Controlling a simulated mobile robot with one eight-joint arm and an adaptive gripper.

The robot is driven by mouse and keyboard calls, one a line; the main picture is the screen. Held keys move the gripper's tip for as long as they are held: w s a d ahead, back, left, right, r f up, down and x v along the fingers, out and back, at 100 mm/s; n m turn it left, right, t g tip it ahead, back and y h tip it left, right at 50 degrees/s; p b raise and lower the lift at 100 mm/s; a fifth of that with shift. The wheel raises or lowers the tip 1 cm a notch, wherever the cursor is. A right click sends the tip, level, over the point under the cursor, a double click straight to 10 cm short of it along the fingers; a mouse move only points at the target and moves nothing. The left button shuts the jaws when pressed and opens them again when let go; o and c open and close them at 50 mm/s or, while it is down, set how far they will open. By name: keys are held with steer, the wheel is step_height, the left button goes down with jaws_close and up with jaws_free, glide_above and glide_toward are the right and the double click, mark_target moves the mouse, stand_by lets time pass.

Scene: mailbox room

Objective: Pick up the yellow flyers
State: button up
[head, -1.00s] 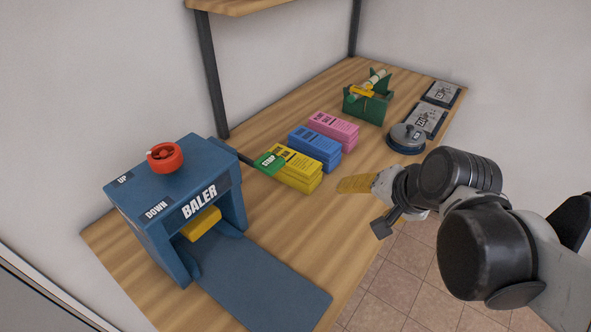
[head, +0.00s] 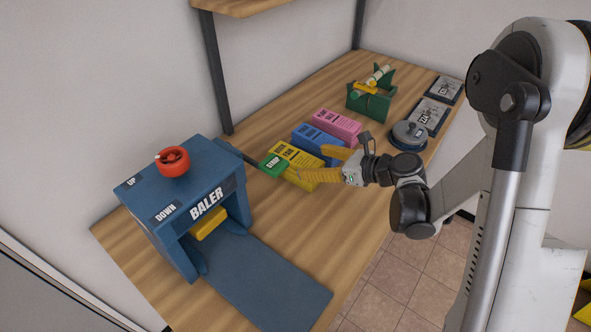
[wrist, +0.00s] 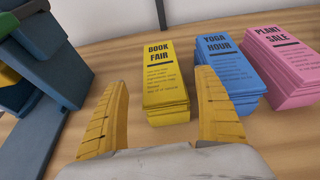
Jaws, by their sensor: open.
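The yellow flyers (head: 296,156) are a stack marked "BOOK FAIR" on the wooden table, to the right of the baler. In the wrist view the yellow stack (wrist: 165,80) stands ahead, between my two yellow fingers. My gripper (head: 322,163) is open and empty; in the head view its fingers reach left toward the yellow stack from the table's front side. The wrist view shows my gripper (wrist: 160,100) with its fingers spread wider than the stack. The right finger overlaps the near edge of the blue flyers in that view. I cannot tell whether any finger touches the stacks.
Blue flyers (head: 318,142) stand close to the right of the yellow stack, then pink flyers (head: 337,125). The blue baler (head: 185,195) with a green STOP handle (head: 273,165) is at left. A green holder (head: 371,101) and a round dark object (head: 408,134) stand farther back.

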mark_target(301, 159)
steer(key=b+x, duration=0.2)
steer(key=x, duration=0.5)
steer(key=shift+w+f+b, duration=0.1)
steer(key=shift+w+b, duration=0.05)
steer(key=shift+b, duration=0.15)
steer(key=shift+c, duration=0.6)
steer(key=c, duration=1.4)
